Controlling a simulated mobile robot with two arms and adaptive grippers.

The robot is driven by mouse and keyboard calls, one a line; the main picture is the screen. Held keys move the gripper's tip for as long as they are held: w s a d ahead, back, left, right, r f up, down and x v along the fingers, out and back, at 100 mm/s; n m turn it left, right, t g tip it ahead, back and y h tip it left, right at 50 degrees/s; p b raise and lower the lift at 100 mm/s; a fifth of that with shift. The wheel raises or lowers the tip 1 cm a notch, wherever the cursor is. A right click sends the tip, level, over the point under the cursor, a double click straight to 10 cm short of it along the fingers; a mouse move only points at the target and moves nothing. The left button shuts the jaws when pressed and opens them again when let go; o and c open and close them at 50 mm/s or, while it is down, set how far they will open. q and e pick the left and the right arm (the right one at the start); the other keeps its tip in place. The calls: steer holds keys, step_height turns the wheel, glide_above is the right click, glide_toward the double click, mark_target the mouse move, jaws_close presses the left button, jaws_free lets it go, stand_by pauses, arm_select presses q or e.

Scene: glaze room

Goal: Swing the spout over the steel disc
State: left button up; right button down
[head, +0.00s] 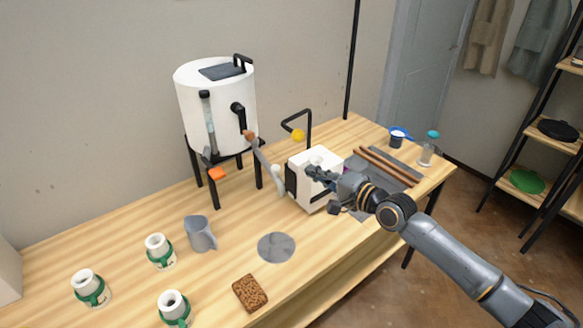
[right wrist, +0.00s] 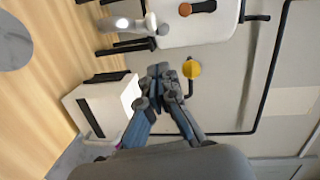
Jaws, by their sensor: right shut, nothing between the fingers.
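The white tank (head: 216,105) stands on a black stand at the back of the table. Its spout (head: 265,163) is a grey tube that slants down to the right from a brown joint and ends in a pale tip beside the white box. The steel disc (head: 276,247) lies flat on the table, nearer the front; the spout's tip is behind it, not over it. The right wrist view also shows the disc (right wrist: 12,42) and the spout (right wrist: 150,24). My right gripper (head: 312,172) is shut and empty above the white box, right of the spout and apart from it. My left gripper is out of view.
The white box (head: 312,160) stands close to the spout's tip. A yellow ball (head: 298,135) hangs on a black bent rod behind. A grey jug (head: 201,234), several green-banded mugs (head: 160,250) and a brown sponge (head: 250,293) surround the disc. Brown rods (head: 388,165) lie at right.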

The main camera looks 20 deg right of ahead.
arm_select(q)
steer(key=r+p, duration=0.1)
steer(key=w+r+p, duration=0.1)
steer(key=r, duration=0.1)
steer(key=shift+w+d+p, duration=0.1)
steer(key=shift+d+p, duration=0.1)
steer(key=shift+p, duration=0.1)
arm_select(e)
steer(key=w+a+f, duration=0.1)
steer(key=w+a, duration=0.3)
steer(key=a, duration=0.1)
steer(key=shift+f, duration=0.1)
